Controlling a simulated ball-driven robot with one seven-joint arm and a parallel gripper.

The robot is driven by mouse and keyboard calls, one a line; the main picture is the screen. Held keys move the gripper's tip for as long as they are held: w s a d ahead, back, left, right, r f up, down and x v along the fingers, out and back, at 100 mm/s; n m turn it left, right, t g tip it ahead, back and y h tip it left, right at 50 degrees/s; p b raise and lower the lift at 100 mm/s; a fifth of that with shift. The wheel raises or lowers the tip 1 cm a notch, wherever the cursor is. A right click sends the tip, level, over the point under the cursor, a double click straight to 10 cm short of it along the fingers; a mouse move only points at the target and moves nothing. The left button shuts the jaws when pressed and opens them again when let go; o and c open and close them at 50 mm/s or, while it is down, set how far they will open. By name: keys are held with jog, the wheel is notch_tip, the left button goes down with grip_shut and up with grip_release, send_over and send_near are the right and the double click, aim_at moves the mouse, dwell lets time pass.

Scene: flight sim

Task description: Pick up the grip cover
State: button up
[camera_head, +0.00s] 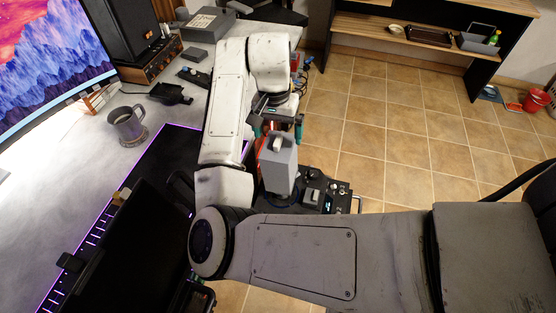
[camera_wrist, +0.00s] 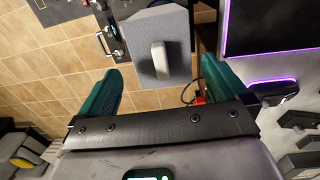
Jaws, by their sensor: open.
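A grey block-shaped piece with a pale raised handle, which I take to be the grip cover (camera_head: 279,170), stands upright at the desk's right edge, by a black control panel. In the wrist view the grip cover (camera_wrist: 128,28) shows its top face, with the pale handle in the middle. My gripper (camera_head: 277,128) is just beyond and above it in the head view. In the wrist view my gripper (camera_wrist: 160,68) is open, its green fingers apart on either side of the cover's near end.
The black control panel (camera_head: 325,190) with knobs and switches lies to the right of the cover. A mug (camera_head: 126,125), a large monitor (camera_head: 45,50) and a speaker (camera_head: 133,28) stand on the desk (camera_head: 90,160) at left. Tiled floor (camera_head: 390,130) is open at right.

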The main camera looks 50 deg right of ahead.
aim_at(279, 151)
notch_tip(279, 151, down, 8)
jog(key=shift+s+d+f, duration=0.1)
jog(key=shift+d, duration=0.05)
dwell(0.4)
jog(key=shift+c, duration=0.3)
jog(key=c, duration=0.7)
